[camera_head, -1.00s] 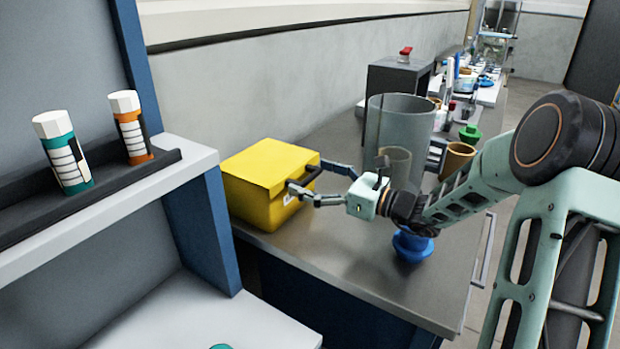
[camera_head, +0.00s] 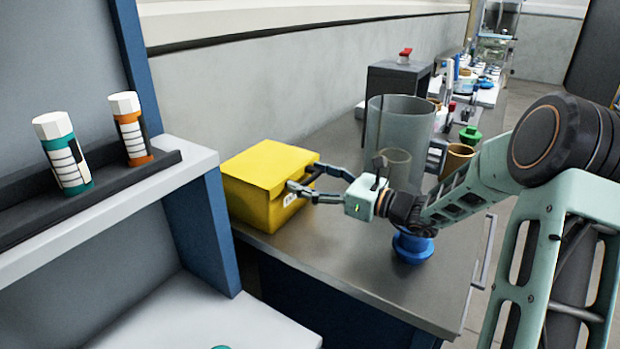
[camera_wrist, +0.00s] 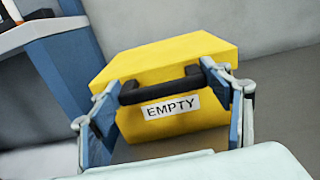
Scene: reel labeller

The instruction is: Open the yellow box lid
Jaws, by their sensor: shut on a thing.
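The yellow box (camera_head: 262,178) stands on the grey bench top with its lid down. In the wrist view, the yellow box (camera_wrist: 165,70) has a black handle (camera_wrist: 160,86) across its front and a white label reading "EMPTY" (camera_wrist: 171,107) just below. My gripper (camera_head: 300,182) reaches it from the right, level with the front. In the wrist view my gripper (camera_wrist: 164,85) has one finger at each end of the handle, shut on it. The handle is partly hidden by the fingers in the head view.
A large grey translucent cylinder (camera_head: 400,115) stands behind my wrist. A blue object (camera_head: 412,248) sits near the bench's front edge. A brown cup (camera_head: 457,160) and a green item (camera_head: 470,134) stand further right. A shelf with two labelled bottles (camera_head: 62,155) is at left.

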